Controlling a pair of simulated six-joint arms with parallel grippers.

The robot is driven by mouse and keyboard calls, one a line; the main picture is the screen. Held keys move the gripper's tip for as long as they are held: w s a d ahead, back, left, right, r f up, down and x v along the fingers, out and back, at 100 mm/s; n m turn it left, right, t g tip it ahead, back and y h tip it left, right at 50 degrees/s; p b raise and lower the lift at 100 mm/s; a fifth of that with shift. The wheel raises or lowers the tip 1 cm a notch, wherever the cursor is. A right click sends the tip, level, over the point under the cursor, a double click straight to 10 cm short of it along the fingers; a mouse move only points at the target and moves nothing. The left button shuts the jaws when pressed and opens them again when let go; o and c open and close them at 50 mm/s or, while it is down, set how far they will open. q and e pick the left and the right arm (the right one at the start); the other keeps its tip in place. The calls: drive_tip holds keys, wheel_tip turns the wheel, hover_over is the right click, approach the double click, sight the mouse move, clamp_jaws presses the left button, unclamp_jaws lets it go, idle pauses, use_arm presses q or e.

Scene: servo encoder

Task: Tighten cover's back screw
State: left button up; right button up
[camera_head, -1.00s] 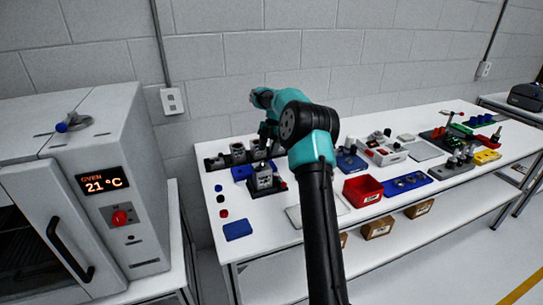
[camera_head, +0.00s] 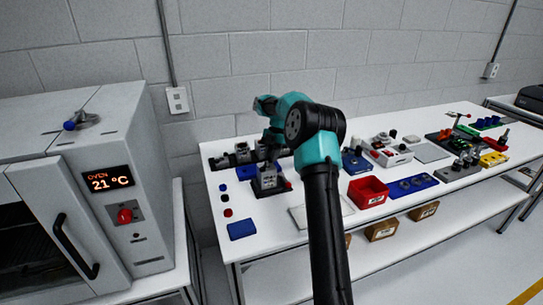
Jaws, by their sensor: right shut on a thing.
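The grey servo encoder unit (camera_head: 268,178) sits upright in a dark fixture near the back left of the white table. My right gripper (camera_head: 271,146) hangs just above it, under the teal wrist. It is shut on a small dark thing, too small and too much in shadow to name. I cannot tell whether that thing touches the cover. The cover's back screw is not visible. My left gripper is not in view.
A blue block (camera_head: 242,230) lies at the front left corner. A red bin (camera_head: 368,190) and a blue tray (camera_head: 413,187) are to the right. The oven (camera_head: 130,175) stands left.

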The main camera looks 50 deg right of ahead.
clamp_jaws()
drive_tip(key=shift+m+t, duration=0.3)
drive_tip(key=shift+m, duration=0.4)
drive_tip(key=o, duration=0.8)
unclamp_jaws()
